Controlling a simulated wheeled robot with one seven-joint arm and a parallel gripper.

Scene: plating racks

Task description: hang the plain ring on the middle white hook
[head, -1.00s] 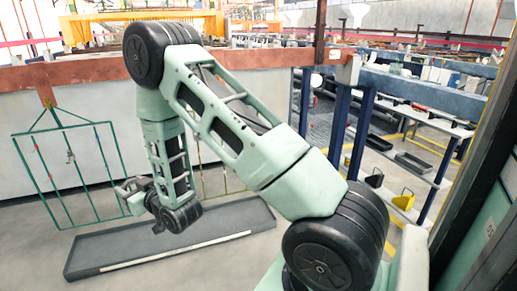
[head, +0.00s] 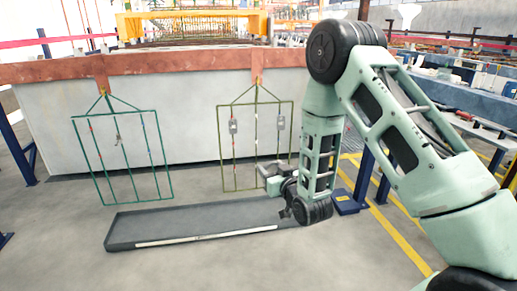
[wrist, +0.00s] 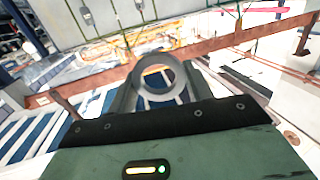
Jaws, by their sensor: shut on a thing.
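My gripper (head: 284,212) is low in front of the right rack, over the right part of the grey tray. In the wrist view it is shut on a plain grey ring (wrist: 180,73), whose round hole faces the camera. The ring cannot be made out in the head view. A dark green rack (head: 163,155) hangs at the left, with small red and pale marks on its inner rods. An olive-green rack (head: 220,150) hangs at the right and carries two grey plates (head: 233,126). I cannot clearly pick out the middle white hook.
Both racks hang from a rusty red beam (head: 180,67) before a pale wall (head: 190,105). A long grey tray (head: 150,222) lies on the floor below them. Open floor (head: 60,225) shows at the left. Blue posts and yellow floor lines are at the right.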

